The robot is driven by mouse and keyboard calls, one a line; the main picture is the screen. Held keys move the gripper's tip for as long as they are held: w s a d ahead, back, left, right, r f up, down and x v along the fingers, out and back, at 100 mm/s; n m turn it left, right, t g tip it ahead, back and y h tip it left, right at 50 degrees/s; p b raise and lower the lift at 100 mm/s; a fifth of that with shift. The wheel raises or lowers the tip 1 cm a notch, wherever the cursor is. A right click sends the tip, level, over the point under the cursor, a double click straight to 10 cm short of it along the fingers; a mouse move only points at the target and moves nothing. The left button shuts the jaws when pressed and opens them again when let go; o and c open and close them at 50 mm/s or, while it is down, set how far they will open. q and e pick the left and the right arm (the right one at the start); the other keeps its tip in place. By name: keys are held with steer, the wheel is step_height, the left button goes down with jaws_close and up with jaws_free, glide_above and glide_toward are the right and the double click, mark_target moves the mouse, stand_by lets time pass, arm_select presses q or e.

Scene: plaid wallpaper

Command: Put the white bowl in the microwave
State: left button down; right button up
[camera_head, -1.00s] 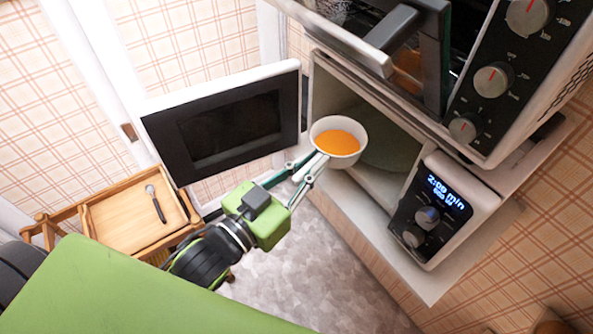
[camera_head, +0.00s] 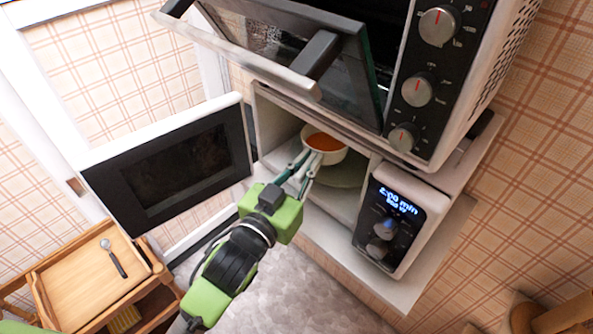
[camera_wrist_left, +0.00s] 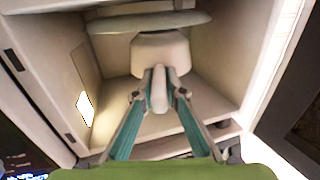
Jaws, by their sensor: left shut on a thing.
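The white bowl (camera_head: 338,156) holds an orange liquid and is inside the open microwave (camera_head: 290,108), over the round turntable (camera_head: 345,174). My left gripper (camera_head: 309,162) reaches in through the opening and is shut on the bowl's white handle. In the left wrist view, the handle (camera_wrist_left: 158,92) lies between the fingers, with the bowl (camera_wrist_left: 160,50) beyond it, close to the turntable (camera_wrist_left: 150,22). I cannot tell whether the bowl touches the turntable. My right gripper is not in view.
The microwave door (camera_head: 175,165) stands wide open to the left. A toaster oven (camera_head: 440,90) with its door (camera_head: 290,50) hanging open sits above the microwave. A wooden cart (camera_head: 80,285) with a spoon (camera_head: 113,258) stands at lower left.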

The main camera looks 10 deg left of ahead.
mark_target(324, 162)
arm_select(q)
steer(key=w+d, duration=0.1)
steer(key=w, duration=0.1)
steer(key=w+d+b, duration=0.1)
steer(key=w+d, duration=0.1)
steer(key=w+d+b, duration=0.1)
steer(key=shift+w+d, duration=0.15)
steer(key=shift+w, duration=0.25)
steer(key=shift+f, duration=0.6)
steer(key=shift+f+b, duration=0.35)
steer(key=c, duration=2)
jaws_free()
steer(key=shift+s, duration=0.1)
steer(key=shift+f, duration=0.15)
steer(key=v, duration=1.2)
